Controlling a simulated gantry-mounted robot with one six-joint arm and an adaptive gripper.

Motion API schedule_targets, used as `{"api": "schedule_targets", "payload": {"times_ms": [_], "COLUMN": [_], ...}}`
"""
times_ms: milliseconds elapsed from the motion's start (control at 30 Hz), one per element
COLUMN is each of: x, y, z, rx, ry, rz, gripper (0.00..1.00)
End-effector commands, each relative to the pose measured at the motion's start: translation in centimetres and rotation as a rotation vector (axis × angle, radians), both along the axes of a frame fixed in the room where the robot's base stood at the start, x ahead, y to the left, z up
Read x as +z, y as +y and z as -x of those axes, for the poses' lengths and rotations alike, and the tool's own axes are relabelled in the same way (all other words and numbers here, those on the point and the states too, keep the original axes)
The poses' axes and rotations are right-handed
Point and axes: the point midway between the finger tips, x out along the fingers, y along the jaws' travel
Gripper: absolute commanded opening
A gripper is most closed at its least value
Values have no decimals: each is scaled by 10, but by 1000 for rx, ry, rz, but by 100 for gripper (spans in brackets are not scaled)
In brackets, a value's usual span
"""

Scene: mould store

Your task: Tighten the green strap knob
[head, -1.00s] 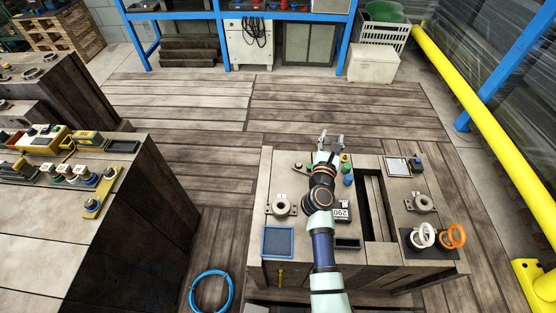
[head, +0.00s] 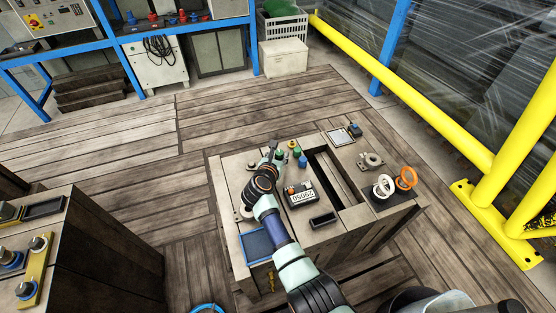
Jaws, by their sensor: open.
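A green knob (head: 296,153) stands on the top of the grey block-like bench (head: 345,190), in a short row between a yellow knob (head: 292,144) and a blue knob (head: 301,161). They are small here, and I cannot tell how tight the green one is. My gripper (head: 262,155) is open and empty, just left of this row and apart from it. My arm hides part of the bench top behind it.
A numbered counter box (head: 301,195), a blue-rimmed tray (head: 257,245) and a black tray (head: 323,220) lie near the arm. A long slot splits the bench top. White (head: 384,185) and orange rings (head: 406,178) stand at right. Yellow rails (head: 430,125) run beyond.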

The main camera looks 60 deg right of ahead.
Motion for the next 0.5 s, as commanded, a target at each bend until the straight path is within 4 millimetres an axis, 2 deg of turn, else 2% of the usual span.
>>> {"api": "schedule_targets", "payload": {"times_ms": [233, 500], "x": [1, 1], "y": [-1, -1], "z": [0, 0], "rx": [0, 0], "ry": [0, 0], "rz": [1, 1], "gripper": [43, 0]}}
